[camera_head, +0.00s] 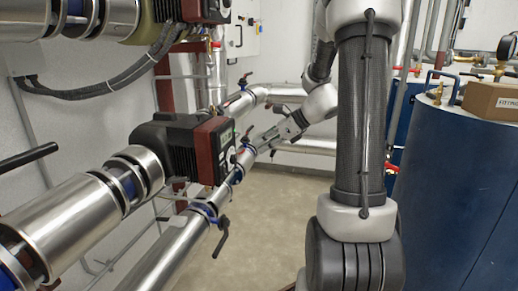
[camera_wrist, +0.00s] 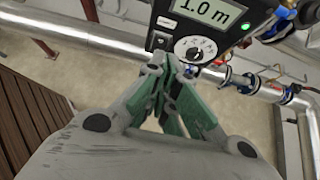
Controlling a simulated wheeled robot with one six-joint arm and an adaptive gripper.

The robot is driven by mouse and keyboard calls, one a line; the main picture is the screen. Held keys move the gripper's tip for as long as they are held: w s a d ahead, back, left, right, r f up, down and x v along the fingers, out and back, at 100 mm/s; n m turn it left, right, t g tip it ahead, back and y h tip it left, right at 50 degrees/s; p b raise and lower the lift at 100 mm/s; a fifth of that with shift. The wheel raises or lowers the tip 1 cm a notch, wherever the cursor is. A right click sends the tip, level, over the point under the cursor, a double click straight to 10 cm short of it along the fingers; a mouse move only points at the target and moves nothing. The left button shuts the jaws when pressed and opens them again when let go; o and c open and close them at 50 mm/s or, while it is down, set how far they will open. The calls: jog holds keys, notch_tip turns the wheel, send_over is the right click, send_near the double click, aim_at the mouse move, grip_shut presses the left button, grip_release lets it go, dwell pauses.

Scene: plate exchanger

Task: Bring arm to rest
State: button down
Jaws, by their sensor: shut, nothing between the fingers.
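My gripper (camera_head: 268,142) is at the end of my extended arm in the head view, near the silver pipe and the dark red pump head. In the wrist view my gripper (camera_wrist: 168,72) has its green-and-grey fingers drawn together, with nothing between them. Just beyond the fingertips in that view is a dark control panel (camera_wrist: 212,34) with a display reading "1.0 m", a round white knob (camera_wrist: 195,49) and a lit green lamp. The fingertips overlap the panel's lower edge in the picture; I cannot tell whether they touch it.
A pump with a dark red face (camera_head: 212,150) and silver pipes (camera_head: 172,258) with blue-handled valves fill the left. A blue tank (camera_head: 432,150) with a cardboard box (camera_head: 490,101) on top stands at right. Beige floor (camera_head: 270,215) is clear between.

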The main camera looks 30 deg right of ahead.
dwell(0.4)
jog(key=s+f+n+g+h, duration=0.25)
jog(key=s+n+g, duration=0.25)
jog(key=s+n, duration=1.05)
jog(key=s+a+r+n+t+h, duration=0.2)
jog(key=s+r+n+h, duration=0.3)
jog(key=s+r+n, duration=0.4)
jog(key=shift+s+a+n, duration=0.45)
jog(key=shift+a+n, duration=0.4)
jog(key=shift+n, duration=0.3)
dwell(0.3)
